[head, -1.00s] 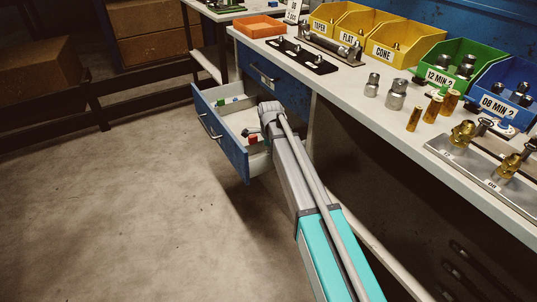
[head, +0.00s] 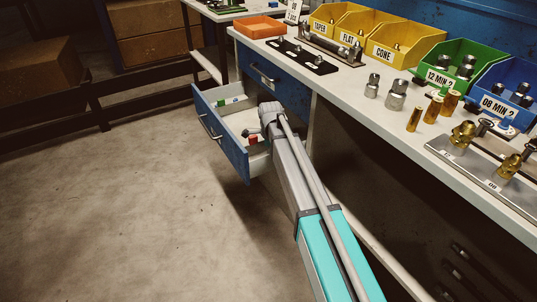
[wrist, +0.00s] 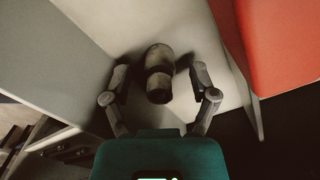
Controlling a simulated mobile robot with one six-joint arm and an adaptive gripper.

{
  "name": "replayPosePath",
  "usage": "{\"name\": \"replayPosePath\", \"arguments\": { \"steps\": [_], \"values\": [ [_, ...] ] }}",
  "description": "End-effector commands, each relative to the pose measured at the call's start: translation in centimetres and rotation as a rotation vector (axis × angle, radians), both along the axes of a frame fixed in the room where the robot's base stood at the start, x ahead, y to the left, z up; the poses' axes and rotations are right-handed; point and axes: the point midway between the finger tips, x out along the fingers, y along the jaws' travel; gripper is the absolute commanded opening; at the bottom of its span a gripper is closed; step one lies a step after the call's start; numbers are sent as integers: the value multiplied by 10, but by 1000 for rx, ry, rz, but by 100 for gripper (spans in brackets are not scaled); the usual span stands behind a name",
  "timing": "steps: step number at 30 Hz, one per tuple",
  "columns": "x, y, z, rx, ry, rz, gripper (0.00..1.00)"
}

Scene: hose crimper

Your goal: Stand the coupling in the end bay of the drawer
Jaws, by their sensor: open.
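The coupling (wrist: 158,72), a dark grey stepped cylinder, is inside a pale compartment in the wrist view. It looks upright, but the steep angle leaves this unsure. My gripper (wrist: 160,92) is open, with one finger on each side of the coupling and a visible gap on both sides. The open drawer (head: 222,138) has a blue front and pale inside in the head view. My wrist reaches into its near end and hides the coupling there.
A red thing (wrist: 280,45) is close on the right in the wrist view. Small green and blue pieces lie farther along the drawer. The bench top (head: 345,85) beside it carries bins (head: 406,40), fittings and a black rack (head: 302,56).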

Motion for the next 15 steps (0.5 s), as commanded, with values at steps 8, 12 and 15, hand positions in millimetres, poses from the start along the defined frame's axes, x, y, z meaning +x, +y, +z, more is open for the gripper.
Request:
{"name": "replayPosePath", "arguments": {
  "steps": [8, 12, 15],
  "values": [
    [0, 0, 18, 0, 0, 0, 75],
    [0, 0, 29, 0, 0, 0, 75],
    [0, 0, 38, 0, 0, 0, 75]
  ]
}}
